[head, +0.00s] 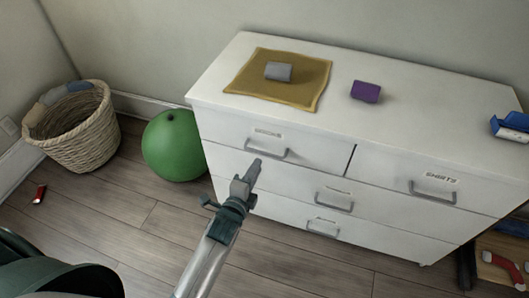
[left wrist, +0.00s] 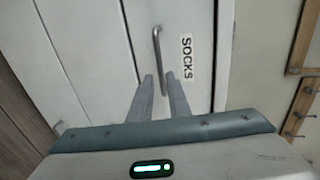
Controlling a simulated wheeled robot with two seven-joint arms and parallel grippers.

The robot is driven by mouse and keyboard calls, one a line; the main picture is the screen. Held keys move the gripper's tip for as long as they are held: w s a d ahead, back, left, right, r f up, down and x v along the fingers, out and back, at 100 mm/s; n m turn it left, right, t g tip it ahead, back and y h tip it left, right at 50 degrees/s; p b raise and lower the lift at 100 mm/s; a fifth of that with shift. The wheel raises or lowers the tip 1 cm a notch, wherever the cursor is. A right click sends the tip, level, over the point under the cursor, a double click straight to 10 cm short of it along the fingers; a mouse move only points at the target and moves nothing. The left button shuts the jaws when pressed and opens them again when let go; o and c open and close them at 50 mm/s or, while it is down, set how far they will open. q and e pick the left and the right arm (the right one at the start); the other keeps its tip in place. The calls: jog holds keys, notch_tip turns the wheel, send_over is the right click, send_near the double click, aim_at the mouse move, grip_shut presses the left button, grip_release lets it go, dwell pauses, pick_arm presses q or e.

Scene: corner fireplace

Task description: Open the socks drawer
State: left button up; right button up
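The white dresser (head: 270,185) stands against the wall in the head view. Its upper left drawer has a grey bar handle (head: 265,151) under a small label. In the left wrist view a drawer front carries the label SOCKS (left wrist: 187,59) beside a metal bar handle (left wrist: 157,55). All drawers look closed. My left gripper (head: 255,172) is just in front of and below the upper left handle. My right gripper is not in view.
A mustard cloth (head: 245,85) with a grey block (head: 278,71), a purple block (head: 365,92) and a blue-white object (head: 512,127) lie on the dresser top. The SHIRTS drawer (head: 385,185) is to the right. A green ball (head: 173,146) and wicker basket (head: 85,140) stand left.

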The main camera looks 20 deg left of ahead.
aim_at(265, 153)
pick_arm(q)
jog(key=x, duration=0.9)
jog(key=shift+c, duration=0.5)
grip_shut()
